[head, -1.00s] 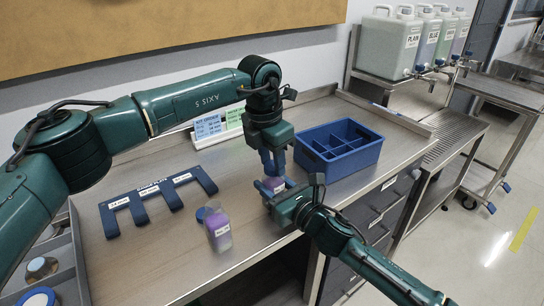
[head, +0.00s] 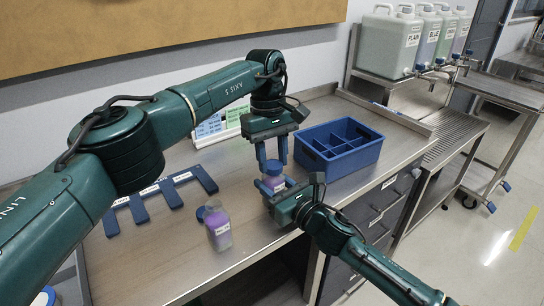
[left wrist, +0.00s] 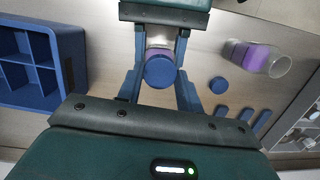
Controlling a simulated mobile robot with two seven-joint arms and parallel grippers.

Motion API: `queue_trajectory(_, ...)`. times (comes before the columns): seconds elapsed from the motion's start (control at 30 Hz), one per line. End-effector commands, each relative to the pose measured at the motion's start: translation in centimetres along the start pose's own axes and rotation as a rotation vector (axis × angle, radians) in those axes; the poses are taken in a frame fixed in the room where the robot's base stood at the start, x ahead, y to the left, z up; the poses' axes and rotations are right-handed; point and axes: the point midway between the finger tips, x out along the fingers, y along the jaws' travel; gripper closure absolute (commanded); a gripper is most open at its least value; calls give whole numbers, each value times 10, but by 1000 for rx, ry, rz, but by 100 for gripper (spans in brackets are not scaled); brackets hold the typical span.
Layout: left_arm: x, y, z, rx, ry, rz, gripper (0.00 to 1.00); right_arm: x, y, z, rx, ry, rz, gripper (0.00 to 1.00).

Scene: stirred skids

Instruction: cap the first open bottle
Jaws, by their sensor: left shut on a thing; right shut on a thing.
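A small clear bottle with purple contents (head: 273,185) stands upright near the bench's front edge. A blue cap (head: 273,167) sits on its top; the cap also shows in the left wrist view (left wrist: 159,71). My left gripper (head: 272,165) points down from above, its fingers shut on either side of the cap. My right gripper (head: 280,199) comes in from the front right and is shut on the bottle's body.
A blue divided crate (head: 340,160) stands to the right behind the held bottle. A blue slotted rack (head: 150,190) lies at the left. Small signs (head: 208,129) lean at the back. Large jugs (head: 388,43) stand on a far shelf. The bench between rack and crate is mostly clear.

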Motion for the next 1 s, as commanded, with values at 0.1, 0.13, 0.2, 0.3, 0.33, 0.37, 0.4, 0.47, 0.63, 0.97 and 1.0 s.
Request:
queue_trajectory(0.1, 0, 2, 1, 214, 3, -33, 85, 0, 0, -1, 0, 2, 0, 100)
queue_trajectory(0.13, 0, 2, 1, 267, 3, -42, 85, 0, 0, -1, 0, 2, 0, 100)
queue_trajectory(0.2, 0, 3, 1, 379, 3, -59, 85, 0, 0, -1, 0, 2, 1, 100)
queue_trajectory(0.3, 0, 3, 1, 505, 3, -78, 85, 0, 0, -1, 0, 2, 1, 100)
queue_trajectory(0.33, 0, 3, 1, 535, 3, -82, 85, 0, 0, -1, 0, 2, 1, 100)
queue_trajectory(0.37, 0, 3, 1, 560, 3, -85, 85, 0, 1, -1, 0, 2, 1, 100)
queue_trajectory(0.4, 0, 2, 1, 587, 3, -89, 85, 0, 1, -1, 0, 2, 1, 100)
queue_trajectory(0.47, 0, 2, 1, 616, 3, -93, 85, 0, 1, -1, 0, 2, 1, 100)
queue_trajectory(0.63, 0, 2, 1, 637, 2, -96, 85, 0, 0, -1, 1, 2, 1, 100)
queue_trajectory(0.97, 0, 2, 1, 635, 1, -95, 51, 0, 0, -1, 1, 2, 0, 100)
queue_trajectory(1.0, 0, 2, 1, 635, 1, -95, 48, 0, 0, -1, 1, 2, 0, 100)
